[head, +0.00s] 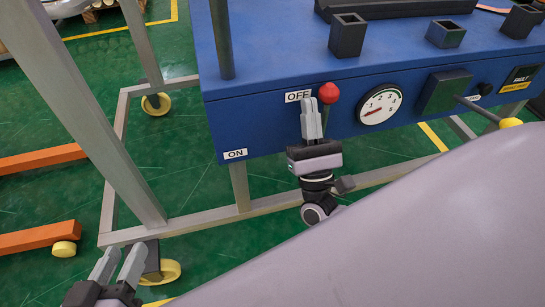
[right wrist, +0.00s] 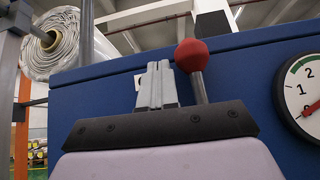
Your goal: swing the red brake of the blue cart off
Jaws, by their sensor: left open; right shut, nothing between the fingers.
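The blue cart (head: 260,120) fills the upper middle of the head view. Its red brake knob (head: 328,92) stands up on a short grey lever, just right of the OFF label (head: 298,96); the ON label (head: 235,154) is lower left. My right gripper (head: 312,112) is shut and empty, its fingers pointing up just left of the lever. In the right wrist view the red knob (right wrist: 191,55) and lever show close beside the right fingers (right wrist: 157,85); whether they touch I cannot tell. My left gripper (head: 120,264) is open and empty at lower left.
A dial gauge (head: 381,105) sits right of the brake, then a dark box (head: 445,92) and a yellow-knobbed lever (head: 510,122). A grey frame (head: 88,110) and orange beams (head: 40,160) stand at left. A wrapped roll (right wrist: 55,42) shows in the wrist view.

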